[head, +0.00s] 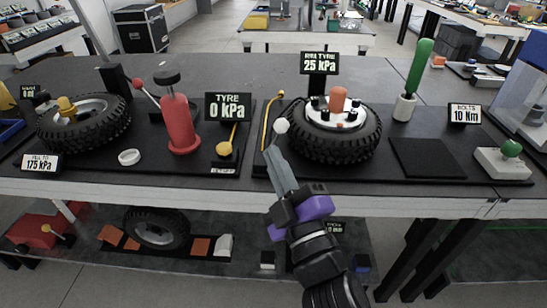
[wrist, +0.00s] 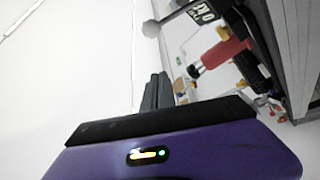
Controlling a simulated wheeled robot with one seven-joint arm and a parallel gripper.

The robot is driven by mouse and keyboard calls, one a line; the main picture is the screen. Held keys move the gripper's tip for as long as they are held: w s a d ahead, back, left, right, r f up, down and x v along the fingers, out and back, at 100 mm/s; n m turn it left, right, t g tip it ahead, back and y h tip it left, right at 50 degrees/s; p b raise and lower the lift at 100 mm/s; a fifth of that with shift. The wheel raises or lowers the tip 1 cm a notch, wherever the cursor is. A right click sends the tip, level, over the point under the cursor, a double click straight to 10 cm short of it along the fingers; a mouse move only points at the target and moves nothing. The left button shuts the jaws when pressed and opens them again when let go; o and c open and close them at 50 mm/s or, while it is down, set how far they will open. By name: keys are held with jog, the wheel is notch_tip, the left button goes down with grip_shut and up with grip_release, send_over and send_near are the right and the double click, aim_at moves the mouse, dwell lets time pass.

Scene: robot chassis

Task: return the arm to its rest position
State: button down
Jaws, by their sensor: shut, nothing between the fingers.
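My arm reaches up from the bottom of the head view. My gripper (head: 272,152), with grey fingers and a purple body, is in front of the bench between the red pump and the right tyre. Its fingers are together and hold nothing. In the wrist view the shut fingers (wrist: 158,90) point up past the purple housing, against a mostly white background. A white ball (head: 281,126) shows just beyond the fingertips in the head view; I cannot tell the gap between them.
The bench (head: 230,190) holds a left tyre (head: 100,128), a red pump (head: 180,125), a right tyre (head: 340,150), a green-handled tool (head: 418,68) and a green-knobbed box (head: 505,160). A lower shelf holds another tyre (head: 157,226). Floor shows at lower left.

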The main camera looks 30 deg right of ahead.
jog(key=s+a+f+m+g+y, duration=0.1)
jog(key=s+f+m+g, duration=0.15)
jog(key=s+f, duration=0.55)
jog(key=s+a+f+m+g+y, duration=0.1)
jog(key=s+f+m+g+y, duration=0.2)
jog(key=s, duration=1)
jog(key=s+a+f+m+g, duration=0.1)
jog(key=s+f+m, duration=0.2)
jog(key=s+f, duration=0.55)
notch_tip(320, 180, up, 18)
jog(key=s+p, duration=0.1)
jog(key=p, duration=1.4)
jog(key=shift+s+a+f+p, duration=0.15)
jog(key=shift+s+f+p, duration=0.1)
jog(key=shift+p, duration=0.1)
